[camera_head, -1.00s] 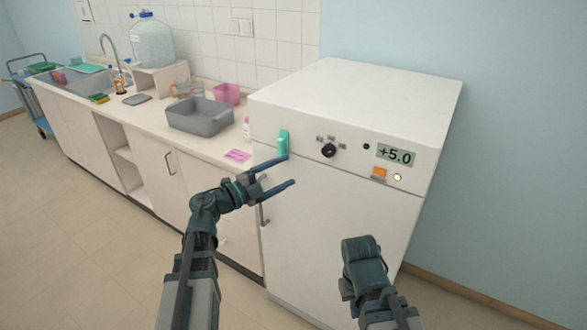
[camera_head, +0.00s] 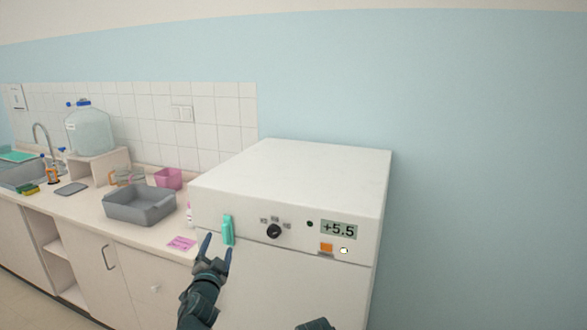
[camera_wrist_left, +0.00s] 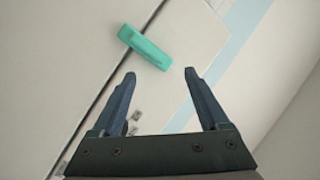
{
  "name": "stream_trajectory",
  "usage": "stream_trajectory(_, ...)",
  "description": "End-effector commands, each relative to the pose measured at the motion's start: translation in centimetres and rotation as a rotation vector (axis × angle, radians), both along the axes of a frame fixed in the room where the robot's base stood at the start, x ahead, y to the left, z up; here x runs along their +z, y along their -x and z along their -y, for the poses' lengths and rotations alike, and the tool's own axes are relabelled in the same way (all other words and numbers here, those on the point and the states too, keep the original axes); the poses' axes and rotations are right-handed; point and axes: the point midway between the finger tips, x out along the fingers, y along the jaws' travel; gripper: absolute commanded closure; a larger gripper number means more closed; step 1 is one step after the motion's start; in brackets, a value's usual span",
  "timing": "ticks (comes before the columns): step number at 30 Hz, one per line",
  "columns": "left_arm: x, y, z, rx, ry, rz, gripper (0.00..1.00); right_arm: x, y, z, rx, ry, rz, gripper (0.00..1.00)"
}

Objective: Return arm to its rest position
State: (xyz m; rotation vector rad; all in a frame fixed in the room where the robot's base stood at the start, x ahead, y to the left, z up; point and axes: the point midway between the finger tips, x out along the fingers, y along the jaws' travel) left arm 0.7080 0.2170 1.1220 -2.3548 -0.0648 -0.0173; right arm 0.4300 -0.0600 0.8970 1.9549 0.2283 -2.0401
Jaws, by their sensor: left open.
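My left gripper (camera_head: 216,246) is open and empty in front of the white cabinet (camera_head: 290,180). Its fingers point up, just below and around the lower end of the green handle (camera_head: 228,230) in the head view; I cannot tell the gap in depth there. In the left wrist view the green handle (camera_wrist_left: 144,47) lies beyond the open fingertips (camera_wrist_left: 159,73), apart from them. The cabinet front appears closed. Only a dark tip of my right arm (camera_head: 316,324) shows at the bottom edge; its fingers are out of view.
The cabinet carries a black knob (camera_head: 274,231), an orange button (camera_head: 326,247) and a display (camera_head: 339,230) reading +5.5. To the left, the counter holds a grey basin (camera_head: 140,205), a pink container (camera_head: 168,178), a pink card (camera_head: 181,243) and a large bottle (camera_head: 90,130). The cabinet top is clear.

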Motion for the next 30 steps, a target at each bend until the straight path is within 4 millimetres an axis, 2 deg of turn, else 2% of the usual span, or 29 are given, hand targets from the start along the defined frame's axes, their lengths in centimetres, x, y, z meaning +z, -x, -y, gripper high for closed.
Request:
stream_trajectory(5,-6.5,2.1,1.1,0.198,0.178,-0.276,0.22,0.0,0.0,0.0,0.0,0.0,0.0,1.0)
stream_trajectory(8,-10.8,4.6,2.7,0.283,0.257,-0.471,0.22,0.0,0.0,0.0,0.0,0.0,0.0,1.0)
stream_trajectory(11,-15.0,8.3,5.1,0.347,0.315,-0.692,0.22,0.0,0.0,0.0,0.0,0.0,0.0,1.0)
stream_trajectory(15,-19.6,14.9,9.3,0.398,0.355,-1.015,0.22,0.0,0.0,0.0,0.0,0.0,0.0,1.0)
stream_trajectory(18,-21.4,19.6,12.0,0.41,0.354,-1.222,0.22,0.0,0.0,0.0,0.0,0.0,0.0,1.0)
stream_trajectory(22,-22.4,24.4,14.4,0.412,0.334,-1.421,0.22,0.0,0.0,0.0,0.0,0.0,0.0,1.0)
stream_trajectory(25,-22.6,26.7,15.3,0.409,0.317,-1.513,0.22,0.0,0.0,0.0,0.0,0.0,0.0,1.0)
stream_trajectory(30,-22.6,27.9,15.8,0.408,0.307,-1.565,0.22,0.0,0.0,0.0,0.0,0.0,0.0,1.0)
